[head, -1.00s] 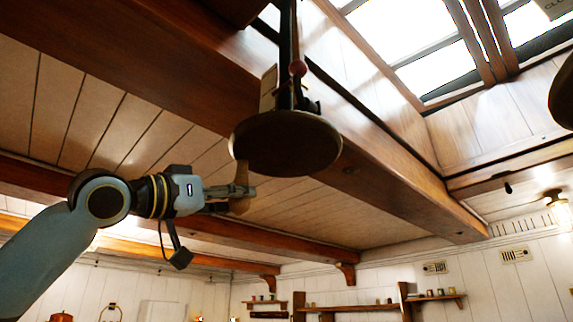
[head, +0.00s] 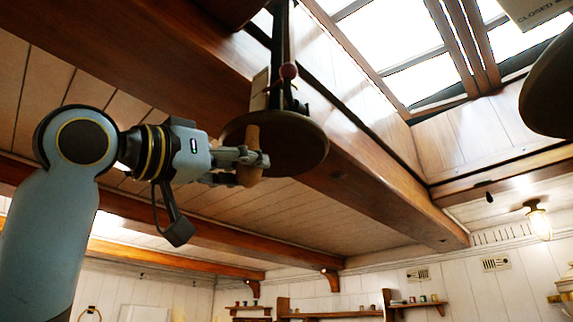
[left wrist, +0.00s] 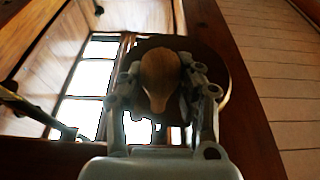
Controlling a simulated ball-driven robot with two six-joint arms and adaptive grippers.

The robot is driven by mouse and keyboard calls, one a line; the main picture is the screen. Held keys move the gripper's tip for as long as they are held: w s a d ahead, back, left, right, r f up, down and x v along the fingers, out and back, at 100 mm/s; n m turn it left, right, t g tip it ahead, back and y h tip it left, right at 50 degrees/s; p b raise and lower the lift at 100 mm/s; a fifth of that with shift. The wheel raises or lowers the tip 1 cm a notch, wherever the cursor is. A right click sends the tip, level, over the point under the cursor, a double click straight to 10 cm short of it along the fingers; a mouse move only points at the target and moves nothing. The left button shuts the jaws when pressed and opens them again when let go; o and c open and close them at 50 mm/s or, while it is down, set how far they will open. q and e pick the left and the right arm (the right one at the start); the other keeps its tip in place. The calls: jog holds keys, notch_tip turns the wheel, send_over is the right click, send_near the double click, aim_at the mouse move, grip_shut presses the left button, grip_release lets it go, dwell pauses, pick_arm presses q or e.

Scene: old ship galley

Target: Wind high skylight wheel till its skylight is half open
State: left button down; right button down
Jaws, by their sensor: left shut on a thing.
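The skylight wheel, a dark round disc (head: 303,150), hangs below the ceiling beam on a dark upright bracket. Its wooden handle (head: 248,168) stands down from the disc's near left part. My left gripper (head: 250,160) is shut around this handle, and the left wrist view shows the handle (left wrist: 160,78) between both fingers with the disc (left wrist: 210,60) behind it. The skylight panes (head: 400,30) are bright at the upper right; how far any pane is open I cannot tell. My right gripper is not in view.
A second dark disc (head: 552,90) is at the right edge, below a sign (head: 535,10) reading "CLOSED". A heavy wooden beam (head: 380,190) runs beside the wheel.

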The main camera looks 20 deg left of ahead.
pick_arm(q)
jog(key=w+d, duration=0.3)
jog(key=d, duration=0.4)
jog(key=w, duration=1)
jog(key=shift+w+d, duration=0.2)
jog(key=shift+d, duration=0.25)
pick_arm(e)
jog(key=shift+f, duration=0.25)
